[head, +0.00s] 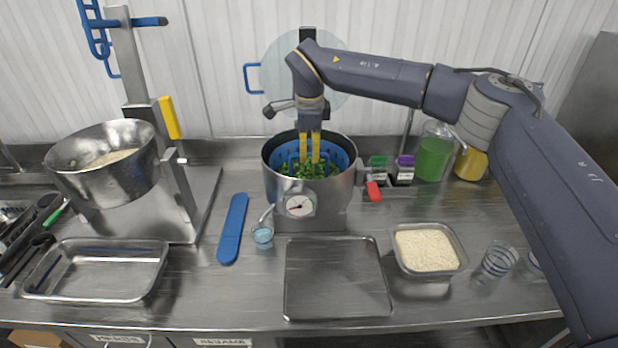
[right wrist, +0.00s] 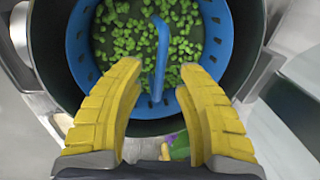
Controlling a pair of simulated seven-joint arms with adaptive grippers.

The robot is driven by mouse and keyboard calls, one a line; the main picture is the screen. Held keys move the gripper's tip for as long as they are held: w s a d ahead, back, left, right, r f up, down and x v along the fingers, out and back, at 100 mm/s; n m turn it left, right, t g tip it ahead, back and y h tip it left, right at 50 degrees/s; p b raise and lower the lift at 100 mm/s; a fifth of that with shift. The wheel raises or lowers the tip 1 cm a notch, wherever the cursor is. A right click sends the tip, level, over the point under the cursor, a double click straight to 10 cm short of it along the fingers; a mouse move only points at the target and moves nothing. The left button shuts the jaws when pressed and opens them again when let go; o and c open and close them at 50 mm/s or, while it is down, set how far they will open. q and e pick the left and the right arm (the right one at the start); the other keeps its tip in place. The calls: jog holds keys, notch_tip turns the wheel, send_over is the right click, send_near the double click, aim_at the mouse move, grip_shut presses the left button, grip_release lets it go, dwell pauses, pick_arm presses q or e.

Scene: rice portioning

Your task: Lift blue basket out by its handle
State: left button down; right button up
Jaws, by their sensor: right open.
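The blue basket (head: 339,158) sits inside the steel pot (head: 340,193) at the middle of the counter, with chopped green pieces (head: 313,170) in it. In the right wrist view its perforated blue rim (right wrist: 86,62) and its upright blue handle (right wrist: 161,58) show. My right gripper (head: 310,153) points down over the pot. Its yellow fingers (right wrist: 160,75) are open, one on each side of the handle's near end, apart from it. I cannot tell how far the fingertips are above the basket's contents. My left gripper is not in view.
A round dial (head: 299,206) is on the pot's front. A clear round lid (head: 277,62) stands raised behind the pot. A steel tray (head: 337,278) lies in front, with a rice container (head: 427,250) to its right. A tilted steel bowl (head: 104,168) stands at left.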

jog(key=shift+w+f, duration=0.2)
jog(key=shift+f, duration=0.9)
jog(key=shift+f, duration=0.25)
jog(key=shift+c, duration=0.3)
grip_shut()
jog(key=shift+r, duration=0.1)
